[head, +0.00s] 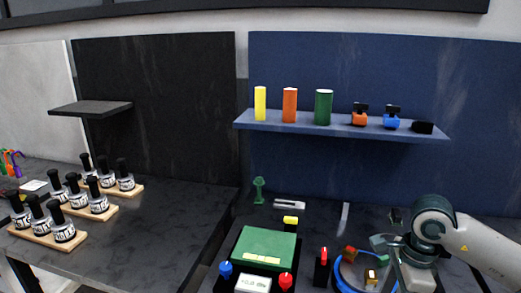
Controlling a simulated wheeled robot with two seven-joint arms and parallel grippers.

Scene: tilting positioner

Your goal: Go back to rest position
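My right arm comes in from the right edge, a white link with a grey joint. My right gripper (412,272) hangs low at the bottom right, beside a blue ring-shaped fixture (342,278) with small orange and brown parts in it. The gripper partly covers the fixture's right side. Its fingertips are not clear, so I cannot tell whether it is open or shut or holds anything. My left gripper is not in view.
A green-topped box (264,248) with red and blue knobs stands left of the fixture. A blue shelf (300,126) holds coloured cylinders and small clamps. Bottles in wooden racks (95,212) stand on the left table. The dark tabletop (165,225) between is clear.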

